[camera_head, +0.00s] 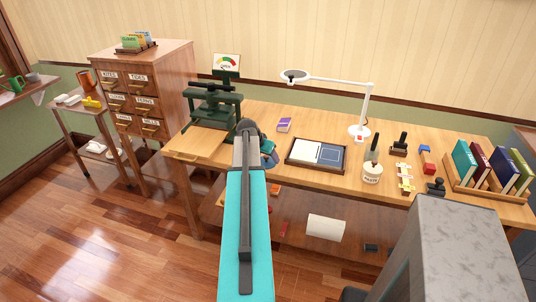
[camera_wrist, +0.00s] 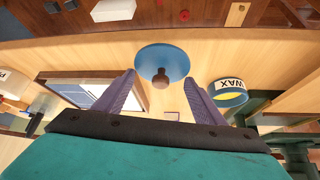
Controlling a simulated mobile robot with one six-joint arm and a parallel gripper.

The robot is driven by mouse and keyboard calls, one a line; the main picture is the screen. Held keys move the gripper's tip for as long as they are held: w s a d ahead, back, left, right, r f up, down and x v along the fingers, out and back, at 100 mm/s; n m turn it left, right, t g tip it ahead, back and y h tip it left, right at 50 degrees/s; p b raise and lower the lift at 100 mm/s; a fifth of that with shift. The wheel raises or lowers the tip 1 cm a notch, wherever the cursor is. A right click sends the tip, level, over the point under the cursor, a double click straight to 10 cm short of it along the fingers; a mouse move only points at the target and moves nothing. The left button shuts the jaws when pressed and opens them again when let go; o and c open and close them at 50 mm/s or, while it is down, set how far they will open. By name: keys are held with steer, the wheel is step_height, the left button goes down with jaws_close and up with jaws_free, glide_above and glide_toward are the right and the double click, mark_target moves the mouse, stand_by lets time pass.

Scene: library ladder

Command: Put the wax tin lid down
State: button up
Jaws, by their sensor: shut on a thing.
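The wax tin lid (camera_wrist: 174,56) is a round blue disc with a brown knob, seen in the wrist view between the tips of my gripper (camera_wrist: 160,77). In the head view my gripper (camera_head: 269,158) is over the bench's front part, left of the tray. My arm hides most of it, and I cannot make out the lid there.
On the workbench (camera_head: 220,149) are a framed tray (camera_head: 336,168), a purple book (camera_head: 284,125), a green press (camera_head: 212,105), a paste jar (camera_head: 372,173), a lamp (camera_head: 359,131) and a book rack (camera_head: 490,190). A lower shelf holds a white roll (camera_head: 325,227).

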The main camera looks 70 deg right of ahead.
steer(key=shift+w+d+f+p, duration=0.1)
steer(key=shift+w+d+p, duration=0.15)
steer(key=shift+d, duration=0.7)
steer(key=shift+w+d+f+p, duration=0.1)
steer(key=shift+w+d+p, duration=0.15)
steer(key=shift+d, duration=0.75)
steer(key=shift+w+d+f+p, duration=0.15)
steer(key=shift+d+p, duration=0.15)
steer(key=shift+d, duration=0.65)
steer(key=shift+f+p, duration=0.8)
steer(key=shift+f, duration=0.9)
steer(key=o, duration=1.1)
steer(key=shift+r, duration=0.1)
steer(key=shift+b+v, duration=1.45)
steer(key=shift+v, duration=4.55)
